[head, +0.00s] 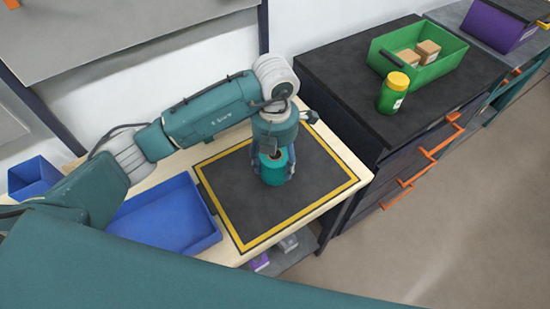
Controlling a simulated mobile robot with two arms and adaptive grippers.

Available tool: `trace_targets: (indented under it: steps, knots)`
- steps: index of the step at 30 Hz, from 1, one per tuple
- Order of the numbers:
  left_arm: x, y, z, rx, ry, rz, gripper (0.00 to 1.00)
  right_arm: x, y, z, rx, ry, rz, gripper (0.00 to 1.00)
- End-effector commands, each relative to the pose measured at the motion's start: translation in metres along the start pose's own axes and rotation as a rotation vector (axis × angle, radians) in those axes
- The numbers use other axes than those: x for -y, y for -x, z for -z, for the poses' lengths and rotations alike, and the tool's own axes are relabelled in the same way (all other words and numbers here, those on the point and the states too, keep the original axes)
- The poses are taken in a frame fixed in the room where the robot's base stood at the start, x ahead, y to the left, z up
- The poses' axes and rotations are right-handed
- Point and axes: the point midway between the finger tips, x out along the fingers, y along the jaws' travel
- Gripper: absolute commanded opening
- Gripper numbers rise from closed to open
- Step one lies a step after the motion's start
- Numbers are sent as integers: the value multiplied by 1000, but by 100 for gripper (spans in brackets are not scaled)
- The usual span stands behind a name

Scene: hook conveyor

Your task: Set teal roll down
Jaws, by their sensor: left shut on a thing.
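The teal roll (272,173) stands upright on or just above the black mat (240,203) with the yellow border; I cannot tell whether it touches. A pale brown core shows at its top. My left gripper (273,165) points down over the roll and is shut on it, with its fingers at the roll's sides. My right gripper is not in view.
A blue tray (213,235) lies left of the mat, and a blue bin (34,174) stands farther left. On the dark cabinet (335,75) at right are a green jar with a yellow lid (393,93) and a green crate (446,78) holding small boxes. Bare mat surrounds the roll.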

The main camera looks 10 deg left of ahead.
Motion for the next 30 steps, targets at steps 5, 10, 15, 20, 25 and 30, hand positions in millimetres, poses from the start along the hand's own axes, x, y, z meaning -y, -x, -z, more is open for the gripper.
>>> trace_targets:
  steps: [5,10,15,20,25,30]
  knots:
    - [0,1,-1,3,0,0,23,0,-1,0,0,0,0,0]
    - [0,-2,-1,2,0,0,67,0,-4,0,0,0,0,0]
    - [0,-2,0,1,0,0,78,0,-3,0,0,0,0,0]
    - [0,-2,0,1,1,0,78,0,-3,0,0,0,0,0]
    - [0,7,-2,4,0,0,78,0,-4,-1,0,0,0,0]
    - [-1,39,-3,9,0,-2,78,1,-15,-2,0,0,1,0]
